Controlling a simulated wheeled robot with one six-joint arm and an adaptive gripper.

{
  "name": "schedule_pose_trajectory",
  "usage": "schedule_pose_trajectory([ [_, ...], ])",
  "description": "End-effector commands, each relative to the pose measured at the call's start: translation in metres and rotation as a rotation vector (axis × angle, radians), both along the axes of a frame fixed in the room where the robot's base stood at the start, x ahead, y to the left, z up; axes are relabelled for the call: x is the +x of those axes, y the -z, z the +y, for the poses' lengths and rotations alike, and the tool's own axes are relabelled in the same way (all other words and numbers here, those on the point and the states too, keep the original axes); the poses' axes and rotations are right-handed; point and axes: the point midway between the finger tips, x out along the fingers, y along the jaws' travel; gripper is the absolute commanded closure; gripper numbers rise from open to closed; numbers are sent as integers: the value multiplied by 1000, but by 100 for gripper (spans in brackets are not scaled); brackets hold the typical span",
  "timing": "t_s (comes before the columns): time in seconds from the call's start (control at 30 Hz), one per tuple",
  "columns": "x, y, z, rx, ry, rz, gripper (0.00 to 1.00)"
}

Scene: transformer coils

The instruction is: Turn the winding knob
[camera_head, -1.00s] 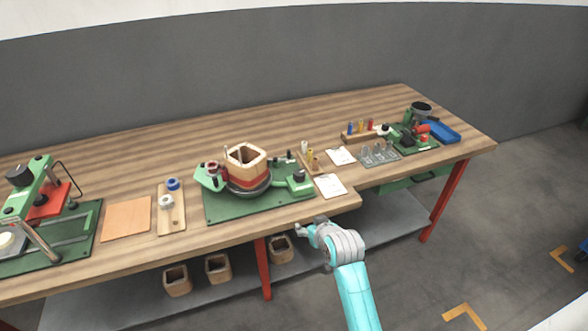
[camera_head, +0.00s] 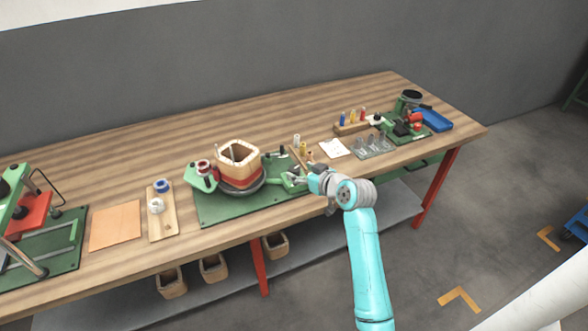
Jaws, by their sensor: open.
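The winding machine stands on a green base plate (camera_head: 213,209) on the bench. A wooden square coil former (camera_head: 238,158) with a reddish band sits on its dark round turntable (camera_head: 243,188). A green unit at the plate's right end (camera_head: 291,184) is partly hidden by my gripper; I cannot make out the winding knob. My gripper (camera_head: 306,180) is open beside the right end of this unit, over the front of the bench. Whether it touches the unit is too small to tell.
A wooden board with spools (camera_head: 164,222) and a tan square sheet (camera_head: 115,226) lie left of the machine. A green press (camera_head: 50,240) is at far left. A spool rack (camera_head: 352,127), terminal plate (camera_head: 372,146) and blue tray (camera_head: 434,120) are right. The bench back is clear.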

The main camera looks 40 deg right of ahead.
Motion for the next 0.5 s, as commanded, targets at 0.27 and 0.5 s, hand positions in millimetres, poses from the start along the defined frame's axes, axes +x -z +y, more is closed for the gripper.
schedule_pose_trajectory([
  [0.27, 33, 14, -2, 1, -1, 0, 34],
  [0.5, 40, 16, -3, 0, 1, -1, 34],
])
